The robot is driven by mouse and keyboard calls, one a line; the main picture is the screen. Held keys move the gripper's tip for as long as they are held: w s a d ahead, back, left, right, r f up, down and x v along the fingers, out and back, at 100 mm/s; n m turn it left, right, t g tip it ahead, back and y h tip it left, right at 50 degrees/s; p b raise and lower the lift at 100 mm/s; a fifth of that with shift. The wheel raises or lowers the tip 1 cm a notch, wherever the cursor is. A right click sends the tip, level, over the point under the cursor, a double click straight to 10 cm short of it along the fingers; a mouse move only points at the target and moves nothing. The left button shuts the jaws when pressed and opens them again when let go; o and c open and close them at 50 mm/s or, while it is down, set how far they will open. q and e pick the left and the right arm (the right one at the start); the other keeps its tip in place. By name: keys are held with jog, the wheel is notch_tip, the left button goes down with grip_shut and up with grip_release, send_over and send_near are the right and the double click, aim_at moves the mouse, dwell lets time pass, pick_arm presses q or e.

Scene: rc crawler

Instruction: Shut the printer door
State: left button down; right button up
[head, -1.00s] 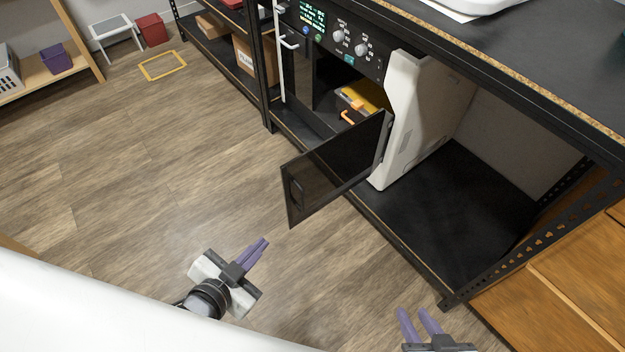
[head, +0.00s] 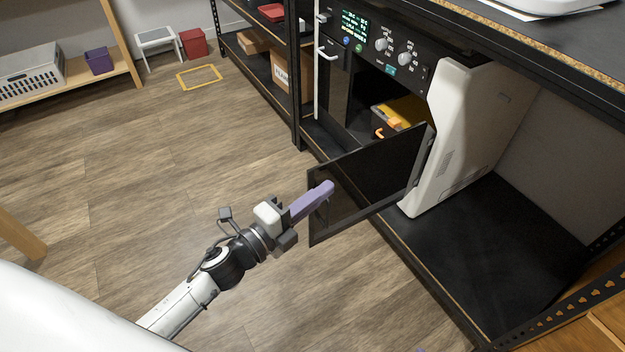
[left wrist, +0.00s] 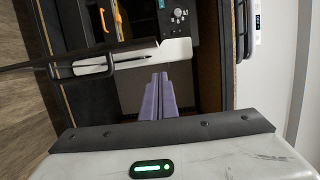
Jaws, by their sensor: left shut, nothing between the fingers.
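The printer (head: 455,130) is a white-sided machine with a black front on the shelf unit. Its dark glossy door (head: 375,180) stands open, hinged at the right of the opening and jutting out over the floor. My left gripper (head: 322,192) is shut and empty, its purple fingers overlapping the door's free edge near the handle; I cannot tell if they touch. In the left wrist view the closed fingers (left wrist: 160,98) point toward the printer, with the door (left wrist: 80,55) nearly edge-on at left. Only a purple sliver of my right gripper (head: 420,350) shows at the bottom edge.
A yellow and black item with an orange part (head: 393,122) sits inside the opening. The black shelf surface (head: 490,240) right of the printer is bare. A yellow frame (head: 200,77) lies on the floor at the back. The wooden floor at left is mostly clear.

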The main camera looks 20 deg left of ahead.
aim_at(312, 179)
pick_arm(q)
jog(key=shift+w+a, duration=1.45)
jog(key=shift+w, duration=0.1)
jog(key=shift+a+b, duration=0.1)
jog(key=shift+b, duration=0.2)
